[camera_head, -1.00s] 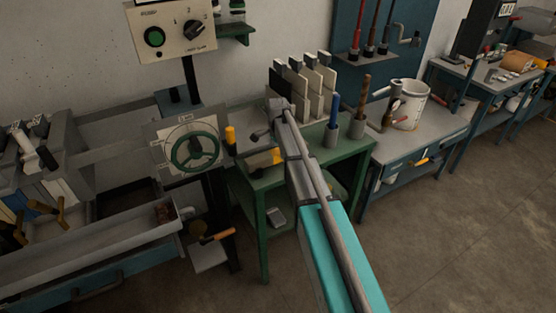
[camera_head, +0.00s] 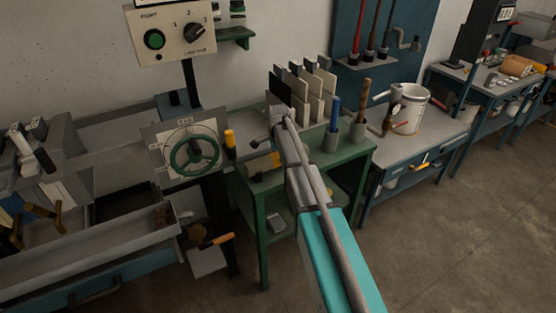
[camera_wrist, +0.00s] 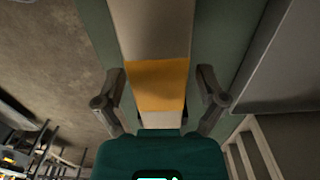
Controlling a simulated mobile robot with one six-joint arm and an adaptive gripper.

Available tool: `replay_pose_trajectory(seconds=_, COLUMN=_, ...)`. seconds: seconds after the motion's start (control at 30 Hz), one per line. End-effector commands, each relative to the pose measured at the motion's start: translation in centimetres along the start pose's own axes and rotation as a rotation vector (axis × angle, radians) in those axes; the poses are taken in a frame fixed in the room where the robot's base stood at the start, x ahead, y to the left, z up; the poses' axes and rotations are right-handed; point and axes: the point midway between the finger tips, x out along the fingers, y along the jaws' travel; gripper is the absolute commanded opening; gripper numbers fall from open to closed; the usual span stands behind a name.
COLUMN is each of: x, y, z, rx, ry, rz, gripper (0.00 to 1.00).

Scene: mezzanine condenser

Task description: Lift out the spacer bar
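In the wrist view a pale bar with a wide orange-yellow band (camera_wrist: 157,85), which looks like the spacer bar, runs between the two fingers of my gripper (camera_wrist: 160,98). The fingers stand apart on either side of the band, with a visible gap on each side. I cannot tell how deep they reach around the bar. In the head view a small yellow patch (camera_head: 277,159) shows beside my arm on the green table and may be the same band. My arm hides most of the gripper there.
On the green table (camera_head: 350,158), upright plates stand in a rack (camera_head: 312,90) and grey cups hold tools. A handwheel (camera_head: 195,155) and a yellow-topped handle (camera_head: 230,139) are close on the left. A white bucket (camera_head: 409,110) stands to the right. The floor in front is clear.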

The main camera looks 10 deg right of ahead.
Motion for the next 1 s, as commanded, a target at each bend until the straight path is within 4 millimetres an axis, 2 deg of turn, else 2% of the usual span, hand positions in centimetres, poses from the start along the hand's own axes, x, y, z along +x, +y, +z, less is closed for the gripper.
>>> replay_pose_trajectory(seconds=0.03, x=0.0, y=-0.01, z=0.0, rx=0.0, ry=0.0, rz=0.0, gripper=0.68)
replay_pose_trajectory(seconds=0.07, x=0.0, y=-0.01, z=0.0, rx=0.0, ry=0.0, rz=0.0, gripper=0.63)
replay_pose_trajectory(seconds=0.4, x=0.01, y=-0.03, z=0.02, rx=0.0, ry=0.0, rz=0.0, gripper=0.0)
replay_pose_trajectory(seconds=0.77, x=-0.13, y=-0.06, z=0.04, rx=-0.001, ry=0.0, rz=-0.001, gripper=0.0)
replay_pose_trajectory(seconds=1.0, x=-0.88, y=-0.04, z=0.05, rx=-0.001, ry=0.0, rz=0.0, gripper=0.0)
